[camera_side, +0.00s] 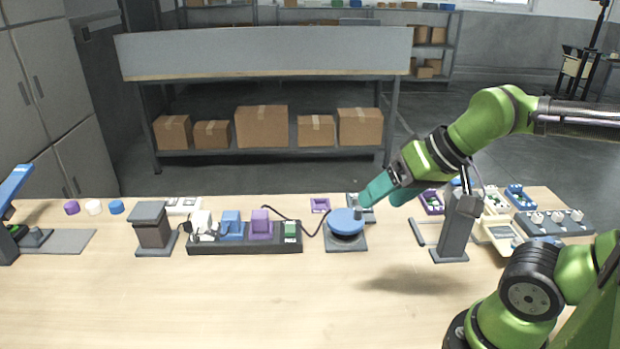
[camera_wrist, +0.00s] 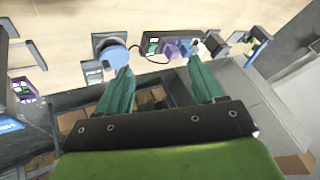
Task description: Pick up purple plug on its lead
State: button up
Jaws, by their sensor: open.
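The purple plug (camera_side: 261,222) stands in the dark socket strip (camera_side: 215,248), between a blue plug (camera_side: 231,222) and a small green block (camera_side: 290,230). A dark lead (camera_side: 312,234) curves from beside it towards the blue round-topped device (camera_side: 346,222). In the wrist view the purple plug (camera_wrist: 171,50) and lead (camera_wrist: 150,60) show small, beyond my fingertips. My gripper (camera_side: 374,192) has teal fingers, open and empty, above and right of the strip near the blue round top. It also shows in the wrist view (camera_wrist: 158,68). How the lead joins the plug is unclear.
A grey post (camera_side: 456,230) stands right of the blue-topped device, and a dark block (camera_side: 152,228) stands left of the strip. Purple, white and blue caps sit at the far left. Several panels and boxes crowd the right. The front tabletop (camera_side: 250,300) is clear.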

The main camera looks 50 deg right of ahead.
jog(key=m+g+h, duration=0.1)
jog(key=m+g, duration=0.5)
jog(key=m, duration=1.7)
send_over(260, 214)
jog(key=f, duration=1.3)
jog(key=shift+s+d+f, duration=0.15)
jog(key=shift+s+f, duration=0.05)
jog(key=shift+s, duration=0.15)
jog(key=shift+w+f, duration=0.25)
jog(key=shift+f, duration=1.1)
jog(key=shift+w+f, duration=0.2)
jog(key=shift+f, duration=1.15)
